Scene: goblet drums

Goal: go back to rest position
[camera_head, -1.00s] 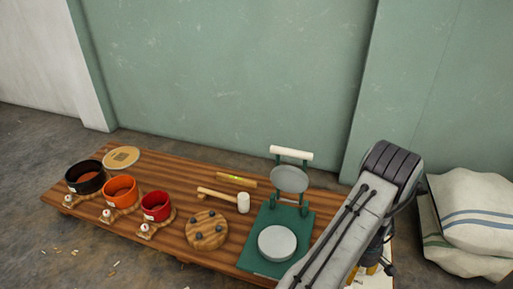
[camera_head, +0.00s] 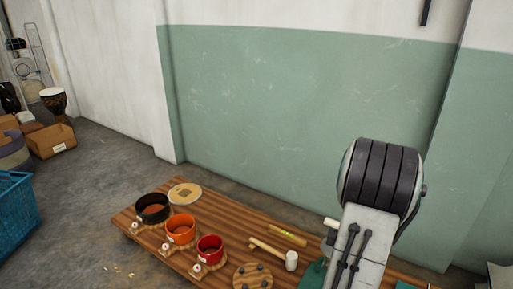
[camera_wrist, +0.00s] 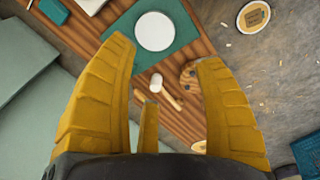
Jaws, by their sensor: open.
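My gripper (camera_wrist: 168,95) shows in the wrist view with its yellow fingers spread wide and nothing between them. It is above the low wooden table (camera_head: 132,222), apart from the things on it. In the head view my arm stands at the right and hides the table's right part; the gripper itself does not show there. A white-headed mallet (camera_wrist: 156,82) shows between the fingers.
Black (camera_head: 152,208), orange (camera_head: 180,229) and red (camera_head: 209,249) pots stand on the table's left side. A round lid (camera_head: 185,193) lies behind them. A blue crate (camera_head: 14,215), a cardboard box (camera_head: 52,140) and a goblet drum (camera_head: 54,103) are at the left. Open floor lies between.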

